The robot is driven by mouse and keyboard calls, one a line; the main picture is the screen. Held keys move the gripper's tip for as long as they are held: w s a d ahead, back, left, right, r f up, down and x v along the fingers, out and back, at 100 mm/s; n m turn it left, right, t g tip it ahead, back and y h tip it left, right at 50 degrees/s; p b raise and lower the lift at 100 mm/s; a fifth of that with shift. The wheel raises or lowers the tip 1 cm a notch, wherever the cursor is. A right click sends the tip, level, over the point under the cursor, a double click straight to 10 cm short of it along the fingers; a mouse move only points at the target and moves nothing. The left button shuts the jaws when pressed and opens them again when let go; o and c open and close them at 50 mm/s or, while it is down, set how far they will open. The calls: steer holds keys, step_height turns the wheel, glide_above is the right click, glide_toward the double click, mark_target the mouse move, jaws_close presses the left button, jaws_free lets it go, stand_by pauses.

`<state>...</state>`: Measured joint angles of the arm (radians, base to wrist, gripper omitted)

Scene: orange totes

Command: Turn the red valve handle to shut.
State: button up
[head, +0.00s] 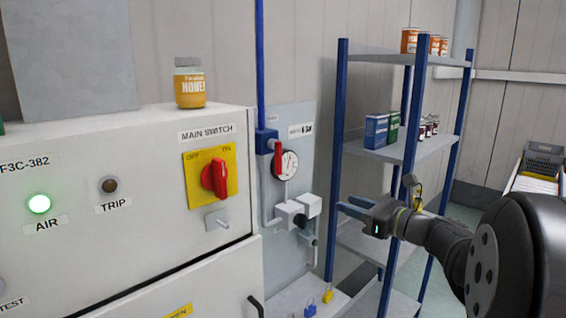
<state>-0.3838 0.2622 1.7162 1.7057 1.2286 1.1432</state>
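The red valve handle (278,160) hangs about vertically from a blue valve body (266,137) on the grey wall panel. A blue pipe (260,60) runs up from the valve. A round pressure gauge (289,165) sits right beside the handle, to its right. My gripper (346,204) is to the right of the handle and lower, in front of the shelf rack. Its two fingers point left with a gap between them, and nothing shows in it. It is apart from the handle.
A white cabinet with a red rotary switch (214,179) on a yellow plate stands at the left. A honey jar (189,84) stands on top. Grey fittings (297,210) jut out below the gauge. A blue-post rack (336,150) stands behind my gripper. Padlocks (310,308) lie low down.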

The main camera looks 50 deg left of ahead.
glide_toward(281, 161)
steer(key=a, duration=0.9)
steer(key=shift+s+a+f, duration=0.1)
steer(key=shift+a, duration=0.1)
jaws_close()
